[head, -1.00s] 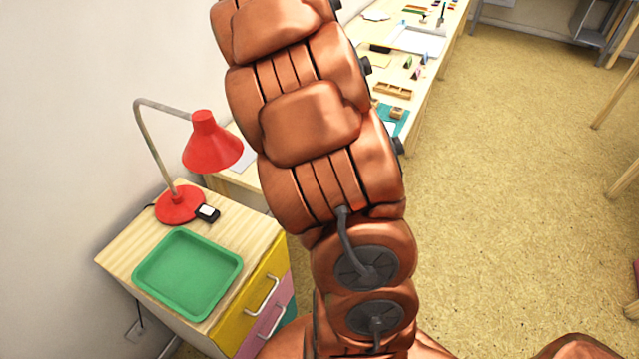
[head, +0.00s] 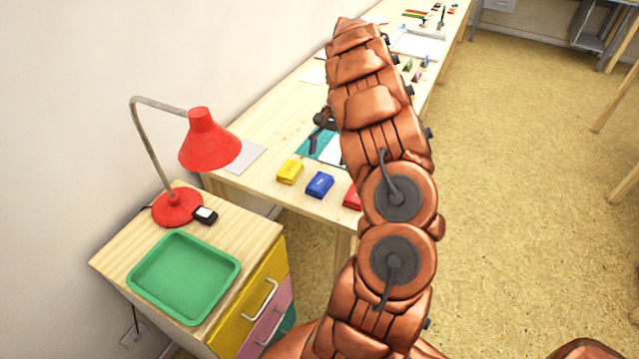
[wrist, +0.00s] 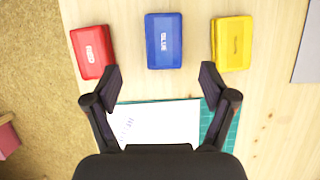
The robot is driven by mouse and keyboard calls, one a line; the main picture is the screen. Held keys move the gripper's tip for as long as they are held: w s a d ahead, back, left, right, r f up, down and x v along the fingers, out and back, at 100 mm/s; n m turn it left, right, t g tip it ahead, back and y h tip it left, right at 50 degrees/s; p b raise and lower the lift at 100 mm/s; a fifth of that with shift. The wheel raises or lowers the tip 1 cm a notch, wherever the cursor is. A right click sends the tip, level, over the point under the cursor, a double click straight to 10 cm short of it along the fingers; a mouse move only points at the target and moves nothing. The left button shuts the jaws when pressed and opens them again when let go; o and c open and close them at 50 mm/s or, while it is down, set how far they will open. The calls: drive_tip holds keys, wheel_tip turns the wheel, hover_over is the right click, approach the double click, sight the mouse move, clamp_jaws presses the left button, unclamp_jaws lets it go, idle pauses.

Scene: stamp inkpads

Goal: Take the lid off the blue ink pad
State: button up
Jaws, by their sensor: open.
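The blue ink pad (head: 319,185) lies on the long wooden table between the yellow and red ones. In the wrist view the blue ink pad (wrist: 164,41) is at the top middle, marked "BLUE", with its lid on. My gripper (wrist: 160,75) is open and empty in the wrist view, its two fingers spread to either side below the blue pad and apart from it. In the head view my gripper (head: 318,130) shows partly at the left of my arm, above the table; the rest is hidden by the arm.
A red ink pad (wrist: 92,52) and a yellow ink pad (wrist: 232,43) flank the blue one with gaps between. A white paper (wrist: 160,122) lies on a green mat (wrist: 212,118) below the gripper. A red lamp (head: 208,140) and green tray (head: 183,278) stand on the drawer cabinet.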

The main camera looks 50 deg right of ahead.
sight(320, 182)
drive_tip(key=shift+w+p+x, duration=0.15)
drive_tip(key=shift+p+x, duration=0.35)
drive_tip(key=shift+x, duration=1.25)
drive_tip(key=shift+w+p+x, duration=0.1)
drive_tip(key=shift+p+x, duration=0.4)
drive_tip(key=shift+x, duration=1.3)
drive_tip(key=shift+c, duration=0.2)
drive_tip(key=c, duration=0.9)
drive_tip(key=shift+r, duration=0.15)
